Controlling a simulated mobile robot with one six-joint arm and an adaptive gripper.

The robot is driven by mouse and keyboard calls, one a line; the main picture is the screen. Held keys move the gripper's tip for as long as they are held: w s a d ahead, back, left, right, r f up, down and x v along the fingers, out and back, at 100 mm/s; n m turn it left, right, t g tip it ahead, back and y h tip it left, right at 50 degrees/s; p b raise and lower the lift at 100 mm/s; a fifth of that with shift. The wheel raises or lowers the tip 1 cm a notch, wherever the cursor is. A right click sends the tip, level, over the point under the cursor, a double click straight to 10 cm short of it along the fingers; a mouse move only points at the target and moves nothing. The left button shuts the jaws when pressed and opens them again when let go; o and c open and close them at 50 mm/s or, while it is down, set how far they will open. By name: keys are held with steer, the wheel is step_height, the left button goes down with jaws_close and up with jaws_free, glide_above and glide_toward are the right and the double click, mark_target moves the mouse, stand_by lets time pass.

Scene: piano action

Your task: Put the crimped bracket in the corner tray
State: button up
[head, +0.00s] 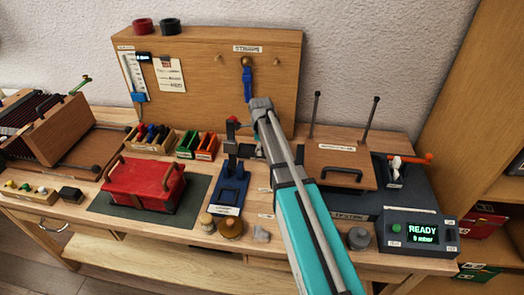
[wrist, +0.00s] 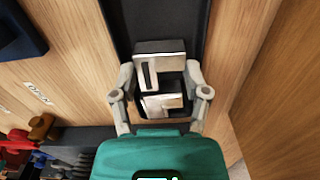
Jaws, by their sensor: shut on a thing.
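A silver, bent metal piece with dark gaps, which looks like the crimped bracket (wrist: 165,102), sits between the two grey fingers of my gripper (wrist: 161,82) in the wrist view. My gripper is shut on it. Below it is a dark strip (wrist: 150,12) between wood surfaces; I cannot tell whether the piece touches it. In the head view my arm hides the gripper and the bracket.
A wooden press plate (head: 338,178) with a black handle and two upright rods stands right of my arm. A control box (head: 418,236) reads READY. A red box (head: 145,186), a blue stand (head: 230,190) and small coloured bins (head: 198,144) fill the left and middle.

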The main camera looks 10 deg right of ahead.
steer(key=shift+f, duration=0.15)
steer(key=o, duration=1)
step_height(320, 180, up, 12)
steer(key=p, duration=1.2)
steer(key=shift+r, duration=0.2)
stand_by(0.5)
